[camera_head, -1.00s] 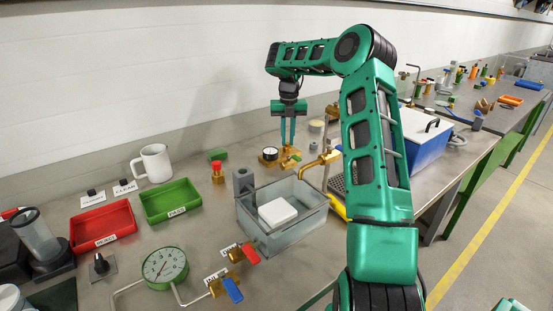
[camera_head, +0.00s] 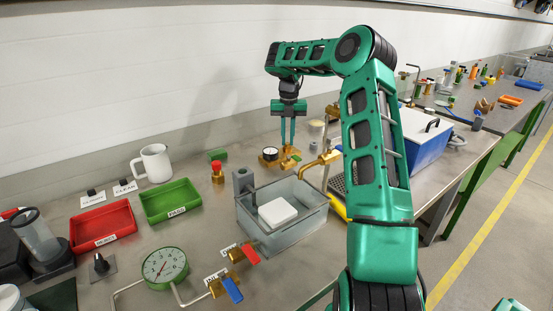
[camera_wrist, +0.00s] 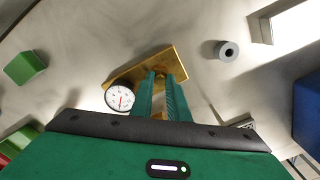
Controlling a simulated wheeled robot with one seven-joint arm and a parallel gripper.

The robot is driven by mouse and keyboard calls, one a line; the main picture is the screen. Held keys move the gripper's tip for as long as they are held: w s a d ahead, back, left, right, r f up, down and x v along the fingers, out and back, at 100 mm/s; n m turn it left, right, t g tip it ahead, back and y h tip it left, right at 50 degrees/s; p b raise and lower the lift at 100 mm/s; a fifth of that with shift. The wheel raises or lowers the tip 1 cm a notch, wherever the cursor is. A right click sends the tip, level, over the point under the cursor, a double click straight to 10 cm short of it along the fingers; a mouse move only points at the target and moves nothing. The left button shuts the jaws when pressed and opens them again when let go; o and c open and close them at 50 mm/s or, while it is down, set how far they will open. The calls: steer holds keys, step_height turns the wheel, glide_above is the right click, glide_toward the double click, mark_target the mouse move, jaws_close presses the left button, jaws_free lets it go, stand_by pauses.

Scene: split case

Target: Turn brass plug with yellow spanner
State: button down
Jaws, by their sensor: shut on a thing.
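My gripper (camera_head: 288,143) points straight down over a brass block (camera_head: 270,161) with a white dial gauge (camera_head: 270,153) on the bench near the wall. In the wrist view my fingertips (camera_wrist: 160,76) are close together on a small brass part at the middle of the block (camera_wrist: 130,73); the fingers hide most of it, and I cannot tell if it is the plug. The gauge (camera_wrist: 119,97) sits left of the fingers. A yellow piece (camera_head: 338,207) shows beside my arm, right of the clear tank; I cannot tell if it is the spanner.
A clear tank (camera_head: 308,221) holding a white block stands in front of the brass block, with a brass spout (camera_head: 312,167) above it. A red valve (camera_head: 217,172) and green block (camera_head: 217,155) are to the left.

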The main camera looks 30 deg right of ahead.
steer(key=shift+w+a, duration=0.1)
steer(key=shift+a, duration=0.05)
steer(key=c, duration=1.6)
jaws_free()
